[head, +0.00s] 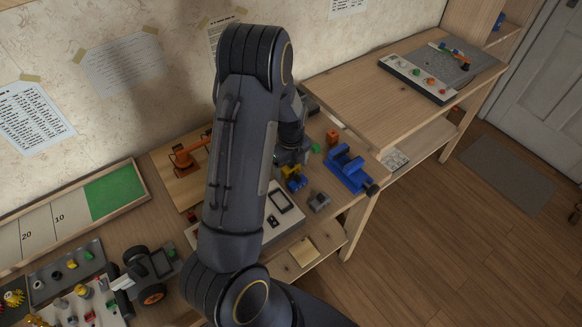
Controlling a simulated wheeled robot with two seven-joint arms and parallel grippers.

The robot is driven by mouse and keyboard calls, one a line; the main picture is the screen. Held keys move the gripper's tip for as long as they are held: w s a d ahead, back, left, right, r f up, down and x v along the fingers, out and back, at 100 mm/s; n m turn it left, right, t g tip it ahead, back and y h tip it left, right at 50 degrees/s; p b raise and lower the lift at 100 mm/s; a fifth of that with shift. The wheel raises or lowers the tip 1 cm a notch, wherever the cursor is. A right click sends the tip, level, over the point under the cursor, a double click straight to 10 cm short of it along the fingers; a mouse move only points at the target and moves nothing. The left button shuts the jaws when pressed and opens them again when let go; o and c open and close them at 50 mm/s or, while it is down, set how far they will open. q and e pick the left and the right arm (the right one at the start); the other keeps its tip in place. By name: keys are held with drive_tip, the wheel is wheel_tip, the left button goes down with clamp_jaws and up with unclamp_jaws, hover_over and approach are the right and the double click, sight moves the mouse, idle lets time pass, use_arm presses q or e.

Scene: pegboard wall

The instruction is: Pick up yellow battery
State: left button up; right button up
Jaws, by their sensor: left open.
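My left arm reaches up across the middle of the head view and bends down toward the workbench. My left gripper (290,163) is open at its end, low over the bench and partly hidden by my arm. A small yellow item (290,170), possibly the yellow battery, shows right at the fingertips, above a small blue part (296,183). I cannot tell whether the fingers are around it or touch it. My right gripper is not in view.
A blue vise (347,168) stands to the right of the gripper, with an orange block (333,137) behind it. A grey block (319,201) lies in front. An orange robot-arm model (186,157) is at left. A wheeled toy (150,272) and parts trays fill the lower left.

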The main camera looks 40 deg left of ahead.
use_arm(q)
drive_tip(key=c, duration=1.1)
